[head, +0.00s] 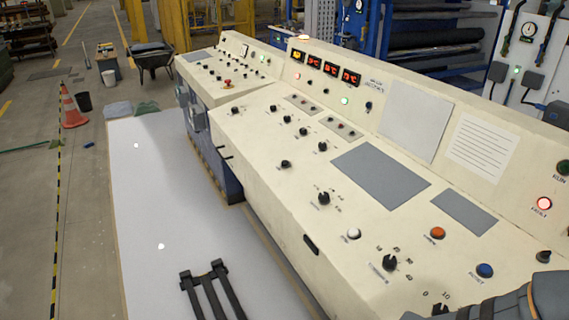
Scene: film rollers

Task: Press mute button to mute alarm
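The cream control desk (270,150) fills the right side of the head view. On its near slope are an orange button (437,233), a blue button (484,270) and a white button (353,233). The labels are too small to read surely, so I cannot tell which is mute. A red lamp (544,203) glows on the upright panel at right. A black pronged part at the bottom, left of the desk, looks like my gripper (203,273). It is over the pale floor sheet, apart from the buttons. Its opening is unclear.
Black rotary knobs (324,198) stand among the buttons. Red digital displays (331,68) are lit on the back panel. A grey arm link of mine covers the bottom right corner. The pale floor sheet (150,200) left of the desk is largely clear.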

